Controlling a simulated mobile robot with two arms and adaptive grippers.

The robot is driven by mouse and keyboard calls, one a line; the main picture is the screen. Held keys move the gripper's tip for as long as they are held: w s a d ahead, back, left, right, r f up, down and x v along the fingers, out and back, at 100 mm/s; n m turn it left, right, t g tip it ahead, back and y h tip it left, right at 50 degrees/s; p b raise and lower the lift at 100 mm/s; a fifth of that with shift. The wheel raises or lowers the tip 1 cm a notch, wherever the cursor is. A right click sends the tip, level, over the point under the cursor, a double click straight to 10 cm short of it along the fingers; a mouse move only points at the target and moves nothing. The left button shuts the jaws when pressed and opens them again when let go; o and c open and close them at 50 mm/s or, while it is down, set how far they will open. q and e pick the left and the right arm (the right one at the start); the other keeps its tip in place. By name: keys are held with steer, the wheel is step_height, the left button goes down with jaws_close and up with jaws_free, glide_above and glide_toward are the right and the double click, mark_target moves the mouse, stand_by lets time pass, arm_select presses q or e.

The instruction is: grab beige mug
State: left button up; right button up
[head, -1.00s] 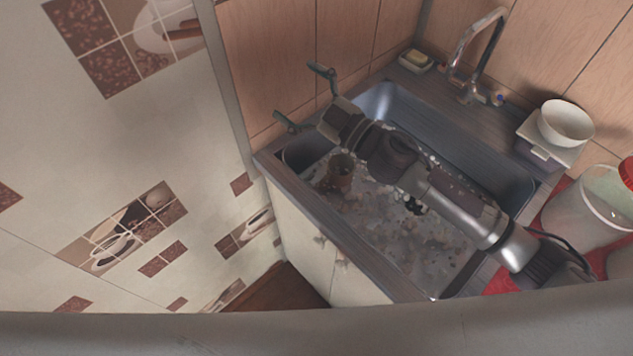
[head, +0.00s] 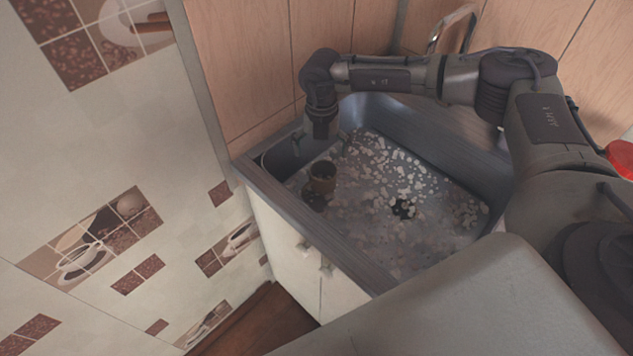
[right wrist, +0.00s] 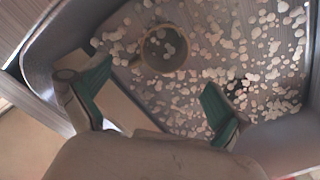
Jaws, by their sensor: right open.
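The beige mug (head: 322,177) looks brownish in the dim light and stands in the left part of the sink in the head view. A dark patch beside its base may be shadow. In the right wrist view the mug (right wrist: 164,50) is seen from above, with pale flecks in its opening. My right gripper (head: 320,143) points down into the sink, just behind the mug in the head view. Its two green-padded fingers (right wrist: 157,80) are spread wide and empty. The mug lies beyond the fingertips, nearer the left finger. My left gripper is not in view.
The metal sink (head: 365,283) has a raised rim and a floor strewn with pale flecks around a dark drain (head: 403,208). A tap (head: 455,28) stands behind, partly hidden by my right arm. Wood panels and a tiled wall close off the back and left.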

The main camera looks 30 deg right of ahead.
glide_toward(323, 178)
steer(key=s+a, duration=0.2)
steer(key=s, duration=0.1)
steer(key=shift+a+f, duration=0.1)
steer(key=shift+f, duration=0.7)
steer(key=f, duration=0.2)
steer(key=f+p, duration=0.1)
steer(key=shift+d+f, duration=0.35)
steer(key=shift+f, duration=0.4)
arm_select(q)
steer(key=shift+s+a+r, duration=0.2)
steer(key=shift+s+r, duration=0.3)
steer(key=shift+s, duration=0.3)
arm_select(e)
steer(key=shift+r, duration=0.1)
steer(key=c, duration=1.5)
